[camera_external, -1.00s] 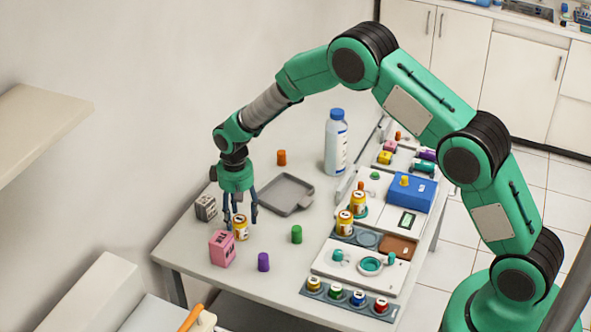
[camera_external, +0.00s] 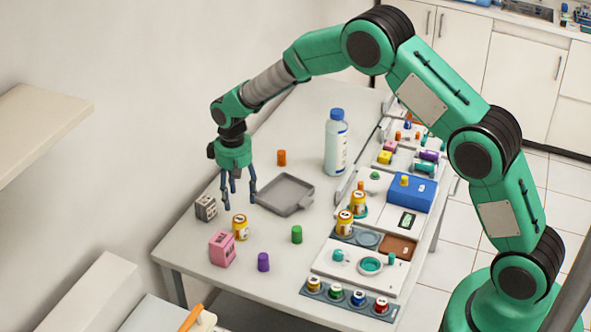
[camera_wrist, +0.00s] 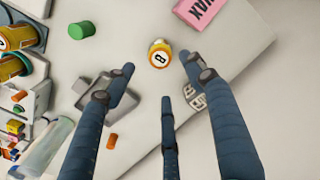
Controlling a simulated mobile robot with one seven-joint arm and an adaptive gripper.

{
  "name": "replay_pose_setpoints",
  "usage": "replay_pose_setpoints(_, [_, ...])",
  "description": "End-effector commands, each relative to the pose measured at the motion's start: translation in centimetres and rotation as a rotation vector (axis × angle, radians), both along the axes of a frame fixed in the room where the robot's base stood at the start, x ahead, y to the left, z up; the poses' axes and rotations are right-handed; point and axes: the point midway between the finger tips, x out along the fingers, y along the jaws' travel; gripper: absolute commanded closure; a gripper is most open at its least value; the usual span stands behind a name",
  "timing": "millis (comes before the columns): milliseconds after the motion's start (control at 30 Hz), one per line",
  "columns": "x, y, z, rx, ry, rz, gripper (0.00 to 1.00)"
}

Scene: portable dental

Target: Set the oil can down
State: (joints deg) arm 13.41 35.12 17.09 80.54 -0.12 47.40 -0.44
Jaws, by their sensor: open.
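A small yellow can with a white label, which I take as the oil can (camera_external: 240,227), stands upright on the table between a pink box and a grey box.
Near the can are the pink box (camera_external: 222,248), grey box (camera_external: 205,208), purple cylinder (camera_external: 263,262) and green cylinder (camera_external: 297,234). A grey tray (camera_external: 300,183) lies behind to the right. A tall bottle (camera_external: 336,145) and several similar cans and kit panels line the right side.

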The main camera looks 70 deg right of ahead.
Motion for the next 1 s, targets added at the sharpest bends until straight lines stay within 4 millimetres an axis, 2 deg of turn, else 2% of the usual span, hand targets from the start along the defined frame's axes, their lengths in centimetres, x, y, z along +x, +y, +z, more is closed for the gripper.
replay_pose_setpoints(267, [0.0,0.0,0.0,0.0,0.0,0.0,0.45])
replay_pose_setpoints(467, [-0.2,0.4,1.6,-0.002,-0.011,0.004,0.45])
replay_pose_setpoints(667, [-1.4,1.7,6.2,-0.009,-0.038,0.016,0.45])
replay_pose_setpoints(1000, [-6.0,5.3,17.0,-0.023,-0.109,0.049,0.45])
